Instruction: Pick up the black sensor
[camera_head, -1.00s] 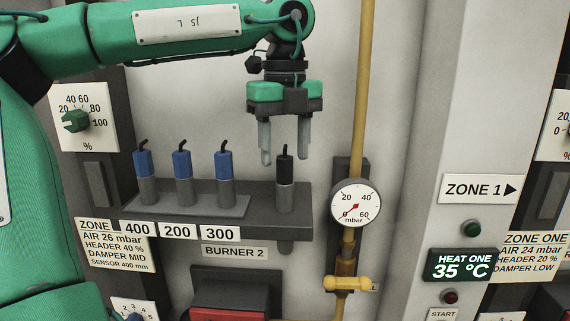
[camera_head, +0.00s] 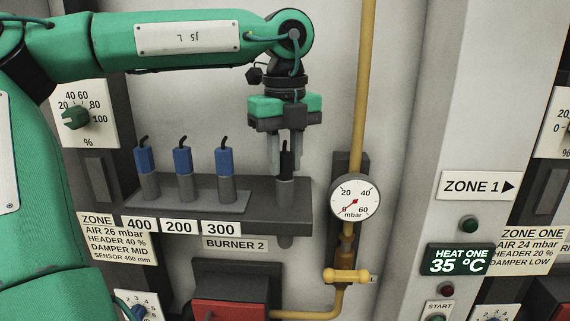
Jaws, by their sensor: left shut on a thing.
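The black sensor (camera_head: 285,188) stands upright at the right end of the grey shelf (camera_head: 262,212), with a black top and a grey lower body. My left gripper (camera_head: 286,172) points straight down over it and is shut on its black upper part. The fingers partly hide the sensor's top. The sensor's lower part still reaches down to the shelf. My right gripper is not in the view.
Three blue-topped sensors (camera_head: 183,160) stand in a row left of it, above labels 400, 200 and 300. A yellow pipe (camera_head: 364,80) and a round pressure gauge (camera_head: 354,197) stand close on the right. A red-fronted box (camera_head: 228,312) is below.

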